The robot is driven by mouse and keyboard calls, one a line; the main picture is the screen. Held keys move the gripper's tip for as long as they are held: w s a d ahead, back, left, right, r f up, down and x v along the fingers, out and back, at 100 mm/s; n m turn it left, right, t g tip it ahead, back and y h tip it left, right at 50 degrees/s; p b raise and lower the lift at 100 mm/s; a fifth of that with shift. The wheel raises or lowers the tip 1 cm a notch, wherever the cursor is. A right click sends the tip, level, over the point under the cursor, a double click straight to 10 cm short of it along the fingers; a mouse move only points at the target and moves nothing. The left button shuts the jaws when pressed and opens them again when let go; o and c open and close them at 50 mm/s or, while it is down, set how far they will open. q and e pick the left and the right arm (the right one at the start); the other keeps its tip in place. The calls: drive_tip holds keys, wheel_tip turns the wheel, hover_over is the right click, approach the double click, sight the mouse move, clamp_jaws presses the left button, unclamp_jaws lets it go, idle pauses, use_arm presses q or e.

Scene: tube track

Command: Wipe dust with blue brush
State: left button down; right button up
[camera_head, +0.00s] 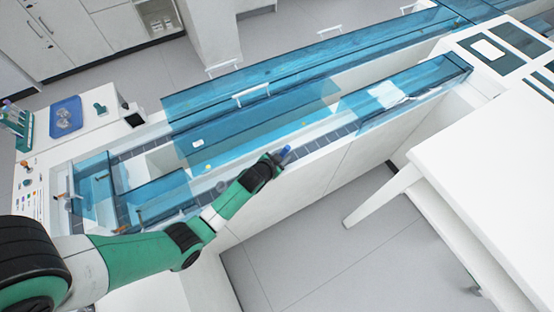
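My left arm comes in from the lower left in the head view, and its gripper (277,160) is over the near edge of the tube track (330,134). A small blue piece (285,151), which looks like the blue brush, sticks out at the fingertips, and the gripper seems shut on it. The fingers and most of the brush are small and partly hidden. Whether the brush touches the track cannot be told. Small pale specks, possibly dust, show at the track's left part (198,143). My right gripper is not in view.
Transparent blue covers (250,130) stand over the track, with a gap near my gripper. A white patch (386,94) lies on the right cover. A blue tray (66,117) and a tube rack (18,125) stand at left. A white table (490,150) stands at right.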

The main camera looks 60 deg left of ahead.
use_arm(q)
drive_tip(key=shift+w+d+f+b, duration=0.1)
drive_tip(key=shift+w+b, duration=0.4)
drive_tip(key=shift+w, duration=0.15)
drive_tip(key=shift+w+d+f+b, duration=0.1)
drive_tip(key=shift+w+b, duration=0.35)
drive_tip(key=shift+w, duration=0.15)
drive_tip(key=shift+w+r, duration=0.2)
drive_tip(key=shift+w, duration=0.35)
drive_tip(key=shift+s+r, duration=0.1)
drive_tip(key=shift+s, duration=0.1)
drive_tip(key=s+p, duration=0.2)
drive_tip(key=shift+s+a, duration=0.15)
drive_tip(key=shift+s, duration=0.5)
drive_tip(key=shift+s, duration=0.1)
